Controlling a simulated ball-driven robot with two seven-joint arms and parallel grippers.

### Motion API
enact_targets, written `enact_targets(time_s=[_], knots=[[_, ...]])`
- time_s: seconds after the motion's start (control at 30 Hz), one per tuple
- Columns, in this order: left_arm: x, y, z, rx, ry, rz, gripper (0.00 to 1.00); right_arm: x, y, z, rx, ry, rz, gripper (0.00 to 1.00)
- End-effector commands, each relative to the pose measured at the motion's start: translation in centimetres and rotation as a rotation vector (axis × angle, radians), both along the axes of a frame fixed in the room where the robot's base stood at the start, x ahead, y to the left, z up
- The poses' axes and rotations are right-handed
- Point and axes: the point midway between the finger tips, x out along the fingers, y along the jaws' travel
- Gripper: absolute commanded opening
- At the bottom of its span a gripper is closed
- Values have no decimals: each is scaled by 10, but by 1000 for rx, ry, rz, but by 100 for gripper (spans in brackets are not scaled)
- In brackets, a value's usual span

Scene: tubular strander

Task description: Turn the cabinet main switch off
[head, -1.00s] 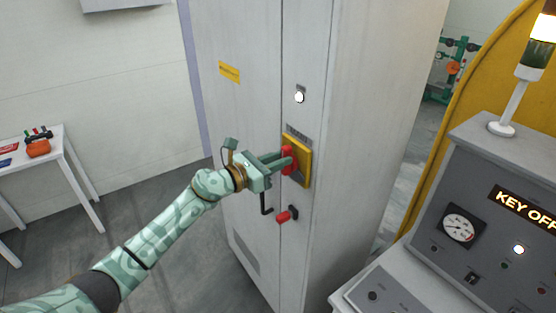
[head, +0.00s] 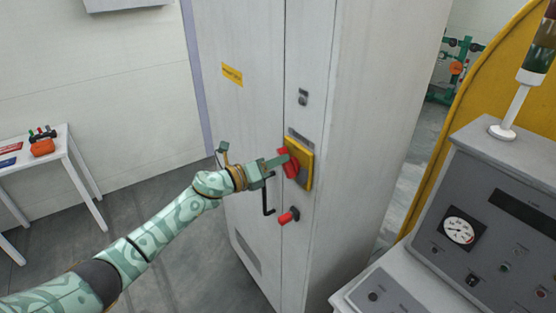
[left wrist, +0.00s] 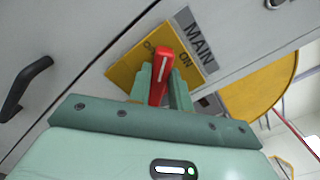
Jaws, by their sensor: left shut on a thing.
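The cabinet main switch is a red handle (head: 290,163) on a yellow plate (head: 305,178) on the cabinet front. The handle now sits tilted in the head view. My left gripper (head: 282,161) is shut on the handle. In the left wrist view the red handle (left wrist: 161,78), with a white line along it, stands between my two green fingers (left wrist: 160,95). The yellow plate (left wrist: 128,68) carries position lettering, with "ON" readable, and a grey "MAIN" label (left wrist: 197,40) lies beside it. My right gripper is not in view.
Below the switch, a black crank-like handle (head: 267,200) and a red-tipped knob (head: 288,216) stick out from the cabinet (head: 262,120). A grey console (head: 500,165) stands at right. A white table (head: 65,150) is at far left.

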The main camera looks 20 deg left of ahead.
Motion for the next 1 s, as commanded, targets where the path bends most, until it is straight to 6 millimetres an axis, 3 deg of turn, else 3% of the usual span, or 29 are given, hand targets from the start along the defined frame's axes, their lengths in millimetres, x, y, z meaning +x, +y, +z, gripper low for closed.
enact_targets(time_s=[0.6, 1.0], knots=[[5, 8, -12, -450, 352, 2, 0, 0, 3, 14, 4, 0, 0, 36], [6, 8, -19, -646, 504, 2, 0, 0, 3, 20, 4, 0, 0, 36]])
